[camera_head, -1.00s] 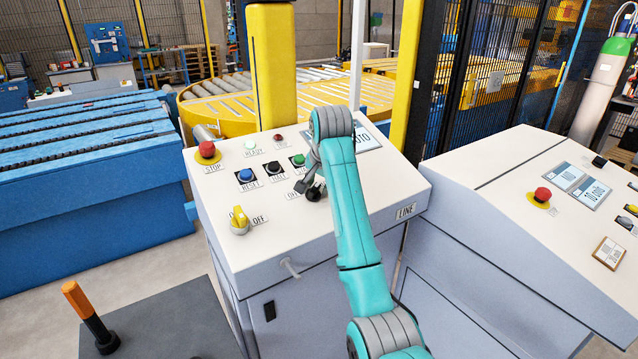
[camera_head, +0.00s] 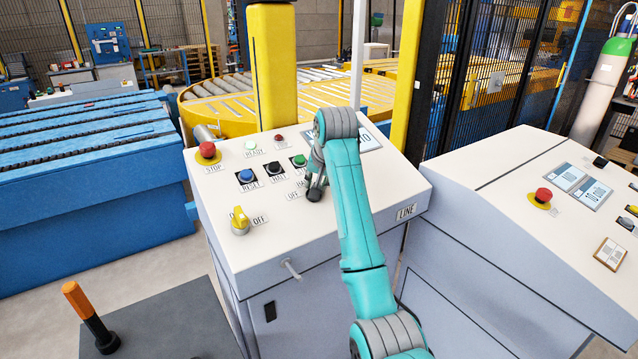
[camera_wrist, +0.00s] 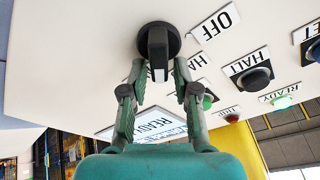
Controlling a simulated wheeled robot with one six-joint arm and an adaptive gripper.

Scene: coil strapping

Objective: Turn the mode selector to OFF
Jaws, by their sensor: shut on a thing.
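The black mode selector (camera_wrist: 158,42) is a round knob with a raised lever on the white sloped console (camera_head: 290,235). In the wrist view the lever points down the picture, away from the OFF label (camera_wrist: 214,27) at its upper right. A second label (camera_wrist: 196,88), partly hidden by a finger, begins "HA". My gripper (camera_wrist: 158,70) is shut on the lever, one finger on each side. In the head view my gripper (camera_head: 315,185) is at the selector and hides most of it.
Blue RESET (camera_head: 246,176), black HALT (camera_head: 272,168) and green (camera_head: 298,160) buttons sit just behind. A red STOP button (camera_head: 207,150) is at the far left corner. A yellow rotary switch (camera_head: 240,220), with its own OFF label, is at front left.

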